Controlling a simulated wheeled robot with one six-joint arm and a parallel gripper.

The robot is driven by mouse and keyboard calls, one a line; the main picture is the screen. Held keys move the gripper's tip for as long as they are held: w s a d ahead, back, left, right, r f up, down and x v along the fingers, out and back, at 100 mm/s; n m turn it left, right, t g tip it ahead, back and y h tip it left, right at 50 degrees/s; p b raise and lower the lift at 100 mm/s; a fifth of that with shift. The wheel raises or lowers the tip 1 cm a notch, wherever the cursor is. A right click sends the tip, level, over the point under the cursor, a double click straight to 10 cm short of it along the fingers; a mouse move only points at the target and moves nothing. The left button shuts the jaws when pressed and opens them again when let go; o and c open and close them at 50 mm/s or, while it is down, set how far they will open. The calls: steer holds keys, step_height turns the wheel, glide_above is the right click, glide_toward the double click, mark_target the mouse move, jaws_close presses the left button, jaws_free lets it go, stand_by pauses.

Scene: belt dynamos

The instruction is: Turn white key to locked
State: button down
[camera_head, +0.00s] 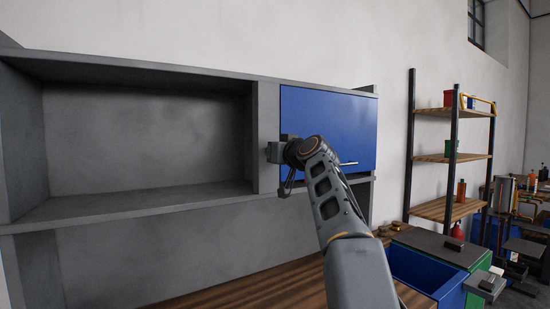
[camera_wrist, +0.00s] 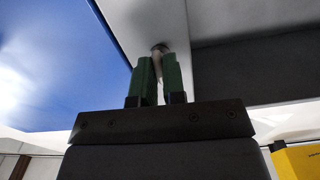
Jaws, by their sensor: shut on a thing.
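My gripper (camera_wrist: 158,82) is shut on the white key (camera_wrist: 158,65), which shows as a pale sliver between the two green-padded fingers in the wrist view. The key's end meets a small round lock (camera_wrist: 160,47) on the grey upright panel beside the blue door. Most of the key is hidden by the fingers, and its turn angle cannot be told. In the head view the blue door (camera_head: 325,120) looks closed, with a thin pale handle (camera_head: 348,163) near its lower edge. My arm hides the key and lock there.
A grey open shelf compartment (camera_head: 145,135) lies left of the blue door. A wooden worktop (camera_head: 200,293) runs below. At right stand a shelf rack (camera_head: 452,158) and a blue bin (camera_head: 420,268). A yellow thing (camera_wrist: 298,160) shows at the wrist view's lower right.

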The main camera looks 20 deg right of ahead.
steer(key=shift+n, duration=0.5)
steer(key=c, duration=1.2)
jaws_free()
steer(key=s+d+b, duration=0.1)
steer(key=s+b, duration=0.4)
steer(key=s, duration=0.8)
steer(key=shift+s+d, duration=0.3)
steer(key=shift+s, duration=0.05)
